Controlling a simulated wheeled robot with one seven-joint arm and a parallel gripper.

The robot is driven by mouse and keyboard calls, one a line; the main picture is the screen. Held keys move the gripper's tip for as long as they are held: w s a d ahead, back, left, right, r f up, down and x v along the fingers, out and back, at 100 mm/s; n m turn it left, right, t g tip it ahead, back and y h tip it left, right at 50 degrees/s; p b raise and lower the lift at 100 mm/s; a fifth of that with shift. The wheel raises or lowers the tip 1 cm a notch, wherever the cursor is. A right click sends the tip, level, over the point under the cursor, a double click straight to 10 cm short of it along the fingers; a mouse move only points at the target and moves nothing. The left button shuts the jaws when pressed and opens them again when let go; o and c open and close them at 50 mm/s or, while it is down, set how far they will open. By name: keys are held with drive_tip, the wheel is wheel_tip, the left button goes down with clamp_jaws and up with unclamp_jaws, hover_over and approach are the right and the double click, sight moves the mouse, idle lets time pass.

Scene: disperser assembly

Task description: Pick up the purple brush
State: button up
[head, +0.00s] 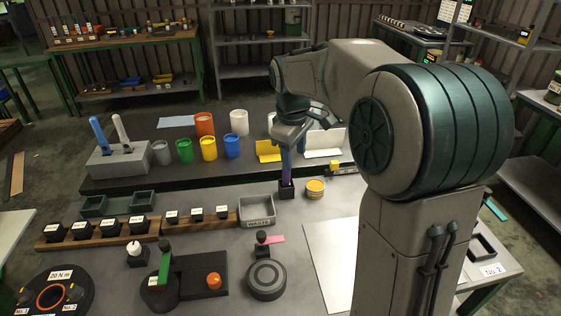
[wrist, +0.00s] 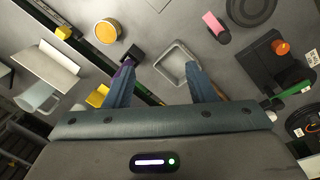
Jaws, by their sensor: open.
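The purple brush (head: 287,171) stands upright in a small black holder (head: 287,189) on the workbench. In the wrist view a little of the purple brush (wrist: 127,63) shows beside the tip of the left finger, partly hidden by it, next to the black holder (wrist: 134,54). My gripper (head: 286,152) is above the brush in the head view, fingers pointing down. In the wrist view my gripper (wrist: 163,72) is open, with nothing held between its fingers. I cannot tell whether a finger touches the brush.
A grey waste tray (head: 257,209) stands left of the holder, and a yellow-orange round container (head: 315,187) stands close on its right. Behind are coloured cups, including a blue cup (head: 232,146), and a yellow angled piece (head: 268,151). A pink-handled tool (head: 270,239) lies in front.

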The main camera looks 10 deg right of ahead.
drive_tip(key=w+f+n+p, duration=0.15)
drive_tip(key=w+n, duration=0.25)
drive_tip(key=w, duration=0.6)
drive_tip(key=n+g+y+p, duration=0.1)
drive_tip(key=n+p, duration=0.1)
hover_over(286, 177)
drive_tip(key=w, duration=0.1)
wheel_tip(286, 177, down, 3)
drive_tip(key=shift+d+r, duration=0.1)
drive_tip(key=shift+r, duration=0.1)
drive_tip(key=shift+w+f+n, duration=0.15)
drive_tip(key=shift+f+n, duration=0.05)
drive_tip(key=shift+n, duration=0.1)
wheel_tip(286, 177, down, 8)
drive_tip(key=shift+d+f+p, duration=0.1)
drive_tip(key=shift+f+p, duration=0.1)
drive_tip(key=shift+p, duration=0.4)
drive_tip(key=shift+f+p, duration=1.15)
drive_tip(key=shift+f, duration=1.55)
drive_tip(key=c, duration=1.1)
